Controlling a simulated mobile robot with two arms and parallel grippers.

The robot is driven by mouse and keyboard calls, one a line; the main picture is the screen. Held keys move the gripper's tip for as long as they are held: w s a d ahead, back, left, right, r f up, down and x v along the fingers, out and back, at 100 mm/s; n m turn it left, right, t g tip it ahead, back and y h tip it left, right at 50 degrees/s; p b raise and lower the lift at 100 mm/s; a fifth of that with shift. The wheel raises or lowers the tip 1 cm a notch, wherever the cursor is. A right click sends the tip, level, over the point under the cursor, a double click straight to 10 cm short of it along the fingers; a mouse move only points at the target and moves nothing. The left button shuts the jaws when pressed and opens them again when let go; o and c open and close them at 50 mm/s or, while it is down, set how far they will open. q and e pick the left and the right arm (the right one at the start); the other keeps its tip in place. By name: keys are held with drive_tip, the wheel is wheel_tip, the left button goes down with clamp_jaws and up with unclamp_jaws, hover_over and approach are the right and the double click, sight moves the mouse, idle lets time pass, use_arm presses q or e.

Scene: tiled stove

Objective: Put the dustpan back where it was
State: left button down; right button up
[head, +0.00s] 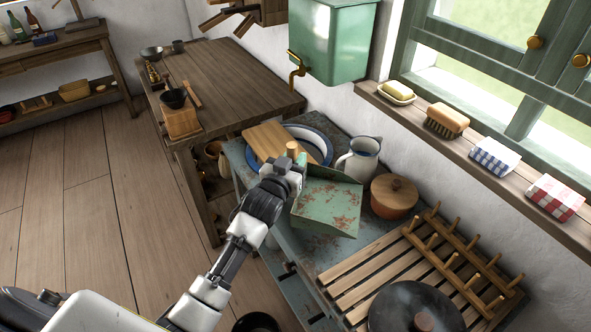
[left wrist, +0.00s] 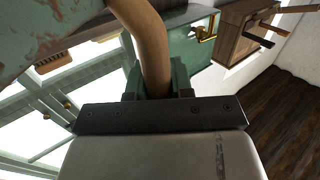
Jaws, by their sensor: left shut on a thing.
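The dustpan (head: 328,203) is green with rusty patches and has a wooden handle. My left gripper (head: 294,165) is shut on the wooden handle and holds the pan above the worn blue-grey counter, in front of the white jug. In the left wrist view the handle (left wrist: 150,45) runs between the fingers of my left gripper (left wrist: 158,82). Part of the rusty green pan (left wrist: 45,35) shows there at the upper left. My right gripper is in neither view.
On the counter (head: 325,257) are a cutting board (head: 268,141), a white jug (head: 360,158), a lidded pot (head: 394,195), a slatted rack (head: 372,287) and a dark lid (head: 415,308). A green water tank (head: 335,45) hangs above. A wooden table (head: 230,75) stands behind.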

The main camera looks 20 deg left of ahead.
use_arm(q)
wheel_tip(320, 180, down, 4)
drive_tip(key=shift+r, duration=0.1)
drive_tip(key=shift+f, duration=0.6)
drive_tip(key=c, duration=1)
unclamp_jaws()
